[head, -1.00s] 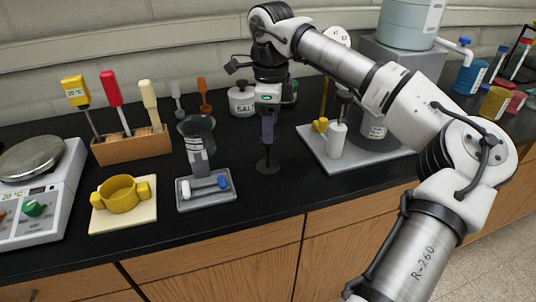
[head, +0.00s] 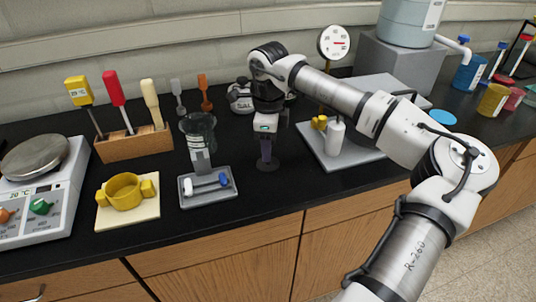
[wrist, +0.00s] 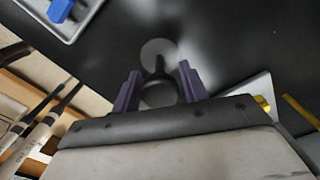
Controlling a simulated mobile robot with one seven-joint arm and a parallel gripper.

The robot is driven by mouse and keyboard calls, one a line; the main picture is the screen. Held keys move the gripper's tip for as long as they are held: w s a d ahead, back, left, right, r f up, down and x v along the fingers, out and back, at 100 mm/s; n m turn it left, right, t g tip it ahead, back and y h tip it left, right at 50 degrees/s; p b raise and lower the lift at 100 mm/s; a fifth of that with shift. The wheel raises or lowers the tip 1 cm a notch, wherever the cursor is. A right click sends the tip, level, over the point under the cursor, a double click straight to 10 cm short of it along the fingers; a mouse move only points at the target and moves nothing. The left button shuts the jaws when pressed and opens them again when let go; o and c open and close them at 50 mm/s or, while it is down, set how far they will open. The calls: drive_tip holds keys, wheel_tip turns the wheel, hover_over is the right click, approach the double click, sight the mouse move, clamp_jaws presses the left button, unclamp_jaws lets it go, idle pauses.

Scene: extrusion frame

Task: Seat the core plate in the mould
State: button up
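The core plate appears to be the dark disc (head: 267,165) with an upright stem, standing on the black bench; it also shows in the wrist view (wrist: 158,51), with a round black knob nearest the camera. The mould appears to be the yellow ring-shaped cup (head: 125,191) with two side lugs, on a cream square plate at the left. My gripper (head: 266,153) points down over the disc. In the wrist view its purple fingers (wrist: 159,82) are open on either side of the knob, with narrow gaps showing. The stem is partly hidden in the head view.
A grey tray (head: 181,203) with a blue-and-white ended rod lies between the mould and my gripper. A beaker (head: 198,130) stands behind it. A wooden tool block (head: 133,146) and scale (head: 35,205) are at left. A grey plate with a white bottle (head: 334,138) is at right.

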drive_tip(key=c, duration=0.7)
drive_tip(key=shift+r, duration=0.1)
wheel_tip(320, 180, up, 20)
drive_tip(key=b, duration=0.3)
